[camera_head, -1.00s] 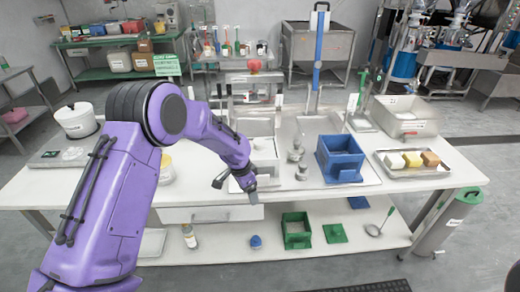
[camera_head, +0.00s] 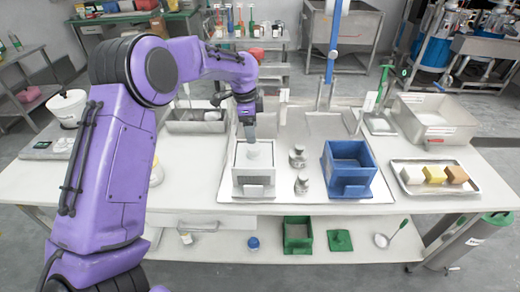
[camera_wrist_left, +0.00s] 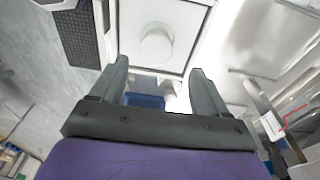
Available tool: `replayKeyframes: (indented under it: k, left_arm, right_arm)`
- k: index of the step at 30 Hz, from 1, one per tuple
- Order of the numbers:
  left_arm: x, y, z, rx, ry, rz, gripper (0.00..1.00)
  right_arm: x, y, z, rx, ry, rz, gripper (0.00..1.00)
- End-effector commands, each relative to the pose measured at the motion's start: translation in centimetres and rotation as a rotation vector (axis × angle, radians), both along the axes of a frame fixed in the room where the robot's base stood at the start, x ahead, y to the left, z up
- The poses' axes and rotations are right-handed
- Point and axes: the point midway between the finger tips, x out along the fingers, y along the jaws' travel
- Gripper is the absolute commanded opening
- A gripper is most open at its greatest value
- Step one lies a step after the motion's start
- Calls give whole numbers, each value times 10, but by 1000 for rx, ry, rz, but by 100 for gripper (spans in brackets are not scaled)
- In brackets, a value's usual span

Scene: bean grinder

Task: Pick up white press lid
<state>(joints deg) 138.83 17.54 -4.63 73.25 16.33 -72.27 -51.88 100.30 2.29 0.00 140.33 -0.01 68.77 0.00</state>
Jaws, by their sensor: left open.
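The white press box (camera_head: 253,188) stands on the table, left of the metal weights. Its white lid with a round knob (camera_head: 254,154) sits inside the top. In the left wrist view the lid (camera_wrist_left: 178,22) is a pale square, with its knob (camera_wrist_left: 157,42) just beyond and between my fingertips. My left gripper (camera_head: 250,137) points down just above the knob, open and empty. I cannot tell the exact gap between fingers and knob. My right gripper is out of view.
Metal weights (camera_head: 298,157) and a blue box (camera_head: 349,172) stand right of the press. A tray with several blocks (camera_head: 433,187) is farther right. A grey bin (camera_head: 197,122) lies behind left. The table's front left (camera_head: 190,200) is clear.

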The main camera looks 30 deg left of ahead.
Motion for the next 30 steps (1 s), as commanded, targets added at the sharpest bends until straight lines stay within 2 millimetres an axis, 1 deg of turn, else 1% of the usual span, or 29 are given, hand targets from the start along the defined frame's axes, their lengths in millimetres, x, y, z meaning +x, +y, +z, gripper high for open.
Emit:
replayKeyframes:
  k: [1, 3, 6, 8, 11, 12, 15, 18, 22, 23, 24, 26, 27, 28, 29, 30]
  left_arm:
    - [0, -3, -9, 1, 5, -4, 75]
    - [4, -6, -21, 0, 4, -7, 75]
    - [7, -9, -32, 0, 4, -10, 75]
    - [8, -9, -41, 0, 8, -10, 75]
    - [9, -8, -59, 0, 10, -7, 75]
    - [10, -8, -67, 0, 9, -8, 75]
    - [10, -8, -80, 1, 6, -6, 75]
    - [10, -8, -85, 1, 4, -6, 75]
    - [10, -7, -85, 1, 4, -5, 75]
    - [10, -7, -85, 1, 4, -5, 72]
    - [10, -7, -85, 1, 4, -5, 59]
    - [10, -8, -85, 0, 3, -5, 40]
    - [10, -8, -85, 0, 3, -4, 26]
    - [10, -8, -85, 0, 3, -4, 17]
    - [9, -7, -85, 0, 3, -4, 10]
    - [10, -8, -85, 0, 3, -4, 10]
  right_arm:
    - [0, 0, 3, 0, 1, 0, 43]
    - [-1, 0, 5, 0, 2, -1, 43]
    - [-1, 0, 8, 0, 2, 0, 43]
    - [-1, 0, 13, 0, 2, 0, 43]
    - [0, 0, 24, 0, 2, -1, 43]
    - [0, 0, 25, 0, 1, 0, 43]
    - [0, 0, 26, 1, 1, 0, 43]
    - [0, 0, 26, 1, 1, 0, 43]
    - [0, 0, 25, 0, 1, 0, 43]
    - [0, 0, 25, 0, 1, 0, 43]
    - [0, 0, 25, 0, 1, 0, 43]
    - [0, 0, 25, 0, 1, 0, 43]
    - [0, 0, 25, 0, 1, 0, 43]
    - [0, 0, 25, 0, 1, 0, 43]
    - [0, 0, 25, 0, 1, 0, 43]
    - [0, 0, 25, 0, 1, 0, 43]
